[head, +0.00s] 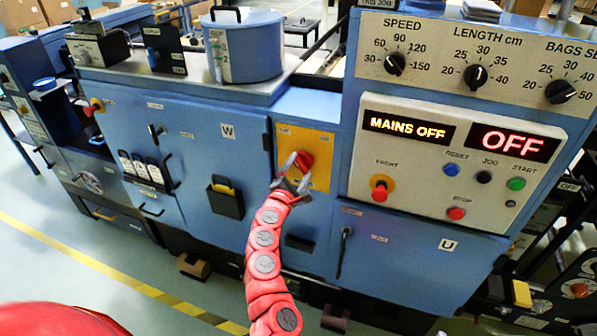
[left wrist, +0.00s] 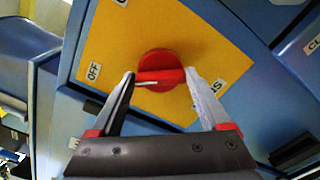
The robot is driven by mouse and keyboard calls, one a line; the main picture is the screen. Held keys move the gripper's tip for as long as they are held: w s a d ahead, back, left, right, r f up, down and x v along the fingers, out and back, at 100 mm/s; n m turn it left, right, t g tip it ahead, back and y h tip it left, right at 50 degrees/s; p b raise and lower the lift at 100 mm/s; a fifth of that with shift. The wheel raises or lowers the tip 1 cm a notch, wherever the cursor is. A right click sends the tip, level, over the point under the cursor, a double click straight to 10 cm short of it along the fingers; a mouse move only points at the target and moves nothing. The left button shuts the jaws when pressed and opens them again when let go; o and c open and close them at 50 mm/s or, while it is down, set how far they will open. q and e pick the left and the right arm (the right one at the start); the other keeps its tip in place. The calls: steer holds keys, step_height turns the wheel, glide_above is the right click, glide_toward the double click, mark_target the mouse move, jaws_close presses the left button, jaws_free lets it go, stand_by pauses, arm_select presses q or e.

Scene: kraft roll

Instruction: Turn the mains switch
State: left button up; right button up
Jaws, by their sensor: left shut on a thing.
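The mains switch is a red rotary knob (head: 305,161) on a yellow plate (head: 322,143) on the blue machine's front. In the left wrist view the red knob (left wrist: 160,62) has a raised bar lying roughly across the picture, its left end towards the OFF label (left wrist: 93,72). My left gripper (head: 292,166) is at the knob, its fingers on either side of the bar and shut on it, as the left wrist view also shows (left wrist: 160,76). The display (head: 408,126) reads MAINS OFF. My right gripper is not in view.
Right of the switch is a light panel with a red-on-yellow button (head: 380,187), several small buttons and an OFF display (head: 514,144). Below the switch are a dark slot and a door handle (head: 344,250). A black holder (head: 225,197) is left.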

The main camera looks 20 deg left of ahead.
arm_select(q)
steer(key=shift+d+f+m+b, duration=0.1)
steer(key=shift+f+m+b, duration=0.1)
steer(key=shift+m+b, duration=0.5)
steer(key=m+b, duration=0.1)
steer(key=m, duration=0.2)
steer(key=m+b, duration=0.2)
steer(key=m, duration=0.1)
steer(key=shift+f+m+b, duration=0.15)
steer(key=shift+m+b, duration=0.25)
steer(key=m+b, duration=0.4)
steer(key=m, duration=0.1)
steer(key=shift+f, duration=0.15)
steer(key=shift+m+b, duration=1.45)
steer(key=shift+m, duration=0.15)
steer(key=o, duration=1.2)
